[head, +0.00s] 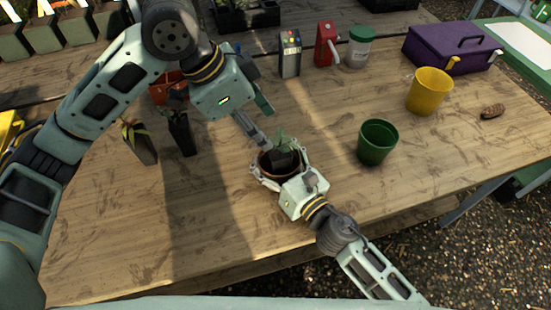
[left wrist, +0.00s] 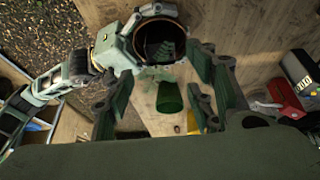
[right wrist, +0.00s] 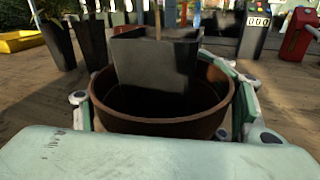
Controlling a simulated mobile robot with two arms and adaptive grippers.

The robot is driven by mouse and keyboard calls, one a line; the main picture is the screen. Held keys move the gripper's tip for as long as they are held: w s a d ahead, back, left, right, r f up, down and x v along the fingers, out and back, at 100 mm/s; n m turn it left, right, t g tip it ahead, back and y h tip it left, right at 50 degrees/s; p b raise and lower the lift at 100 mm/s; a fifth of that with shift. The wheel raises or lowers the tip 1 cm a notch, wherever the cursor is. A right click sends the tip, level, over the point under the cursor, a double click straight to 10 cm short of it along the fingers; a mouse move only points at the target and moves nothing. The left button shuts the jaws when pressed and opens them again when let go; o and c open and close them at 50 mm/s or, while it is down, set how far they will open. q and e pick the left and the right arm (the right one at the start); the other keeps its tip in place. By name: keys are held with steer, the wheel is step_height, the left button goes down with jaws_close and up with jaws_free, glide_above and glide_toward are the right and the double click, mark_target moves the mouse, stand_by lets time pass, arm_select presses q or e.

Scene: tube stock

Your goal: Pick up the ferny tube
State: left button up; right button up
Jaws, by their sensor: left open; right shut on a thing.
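The ferny tube, a black square tube (head: 284,160) with green fronds, stands inside a round brown pot (head: 262,167). The tube (right wrist: 158,62) rises above the pot rim (right wrist: 165,125) in the right wrist view. My right gripper (head: 281,172) is shut around the brown pot at the table's middle. My left gripper (head: 255,118) is open and empty, above and behind the pot, its fingers pointing down toward the fronds. In the left wrist view the pot (left wrist: 137,42) shows beyond the open fingers (left wrist: 162,100). Whether a finger touches the fronds is unclear.
Two other black tubes (head: 182,135) (head: 143,147) stand to the left, one with yellowish leaves. A green pot (head: 378,142) and yellow pot (head: 430,91) stand right. A meter (head: 290,54), red bottle (head: 325,45), jar (head: 358,48) and purple box (head: 452,48) are behind. The front table is clear.

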arm_select(q)
steer(key=shift+o, duration=0.8)
steer(key=d+r+y, duration=0.1)
steer(key=w+d+r+g+y, duration=0.1)
steer(key=d+r+y, duration=0.1)
steer(key=shift+w+d+r+y, duration=0.1)
steer(key=shift+w+d+y, duration=0.1)
steer(key=shift+d+y, duration=0.1)
steer(key=y, duration=0.1)
glide_above(280, 150)
steer(key=f, duration=0.5)
steer(key=shift+a+f, duration=0.3)
steer(key=shift+a, duration=0.05)
steer(key=shift+d+f, duration=0.2)
steer(key=shift+f, duration=1.15)
steer(key=shift+d+f, duration=0.15)
steer(key=shift+f, duration=1.15)
steer(key=shift+c, duration=0.5)
jaws_close()
